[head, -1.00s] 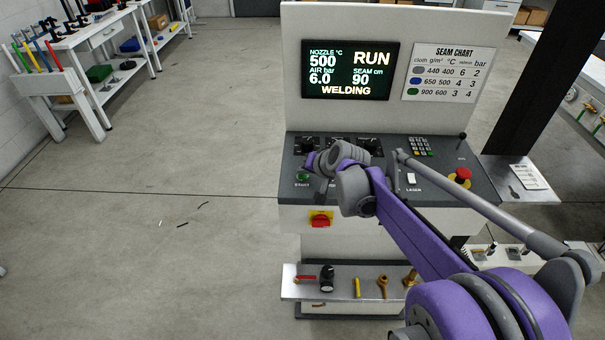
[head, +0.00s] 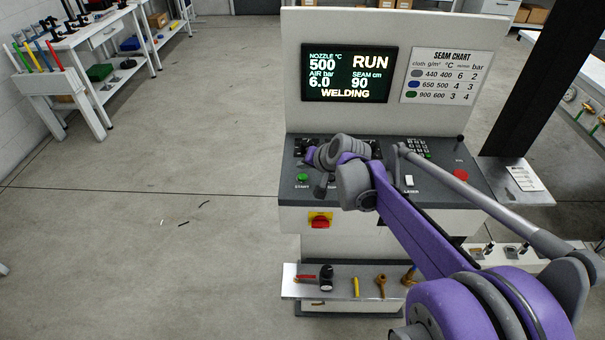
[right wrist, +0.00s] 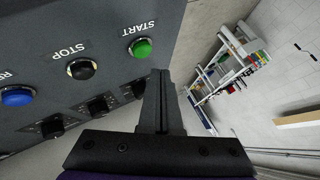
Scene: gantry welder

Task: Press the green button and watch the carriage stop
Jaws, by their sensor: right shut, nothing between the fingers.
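The green START button (head: 302,178) is on the left of the console's sloped panel. In the right wrist view, the green button (right wrist: 141,47) sits just ahead of the fingertips, slightly left of them. My right gripper (right wrist: 160,76) is shut and empty. The screen (head: 349,73) reads RUN and WELDING, 500, 6.0 and 90. No carriage can be made out. My left gripper is out of view.
In the right wrist view, a black STOP button (right wrist: 81,68) and a blue button (right wrist: 17,96) line up beside the green one, with dark knobs below. A red mushroom button (head: 460,174) is at the panel's right. A red switch (head: 320,220) is on the front. The floor at left is open.

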